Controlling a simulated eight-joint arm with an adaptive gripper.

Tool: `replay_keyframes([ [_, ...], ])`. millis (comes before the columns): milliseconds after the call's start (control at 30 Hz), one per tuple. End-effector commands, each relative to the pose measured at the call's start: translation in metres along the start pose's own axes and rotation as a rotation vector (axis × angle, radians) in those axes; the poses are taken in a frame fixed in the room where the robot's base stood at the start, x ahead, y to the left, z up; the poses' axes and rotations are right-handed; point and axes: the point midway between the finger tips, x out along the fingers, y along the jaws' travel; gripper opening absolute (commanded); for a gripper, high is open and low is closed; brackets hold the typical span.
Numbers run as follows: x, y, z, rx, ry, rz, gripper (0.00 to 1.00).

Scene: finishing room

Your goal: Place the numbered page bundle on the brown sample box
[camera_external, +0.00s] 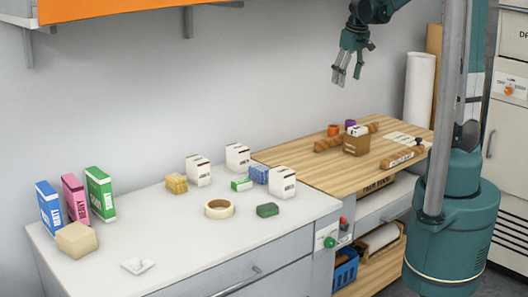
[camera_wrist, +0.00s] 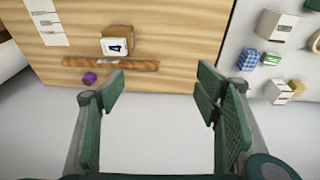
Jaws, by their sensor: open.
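The numbered page bundle, white with a dark "4", shows in the wrist view (camera_wrist: 115,47) and as a small white shape in the external view (camera_external: 358,130). It is at the top of the brown sample box (camera_external: 356,146), toward the wall side; I cannot tell whether it rests fully on it or partly behind it. The box also shows in the wrist view (camera_wrist: 117,31). My gripper (camera_external: 346,77) is raised above the wall side of the wooden counter, apart from both. In the wrist view its fingers (camera_wrist: 162,88) are spread, with nothing between them.
A baguette (camera_wrist: 110,63) and a purple item (camera_wrist: 89,79) lie close to the box. An orange item (camera_external: 333,130) and another baguette (camera_external: 402,157) are nearby. The white counter (camera_external: 180,225) holds several cartons, a tape roll (camera_external: 219,208) and blocks. A white roll (camera_external: 419,88) stands at the back.

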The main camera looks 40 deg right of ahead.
Motion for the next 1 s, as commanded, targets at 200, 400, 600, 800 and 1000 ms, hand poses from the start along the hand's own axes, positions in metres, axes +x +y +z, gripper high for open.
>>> replay_keyframes([
  [200, -0.027, -0.032, 0.021, -0.001, 0.051, 0.004, 0.63],
  [400, -0.047, -0.059, 0.042, 0.0, 0.096, 0.004, 0.63],
  [600, -0.063, -0.084, 0.065, 0.003, 0.144, 0.001, 0.63],
  [800, -0.076, -0.107, 0.089, 0.006, 0.19, -0.005, 0.63],
  [1000, -0.086, -0.129, 0.114, 0.008, 0.237, -0.015, 0.63],
])
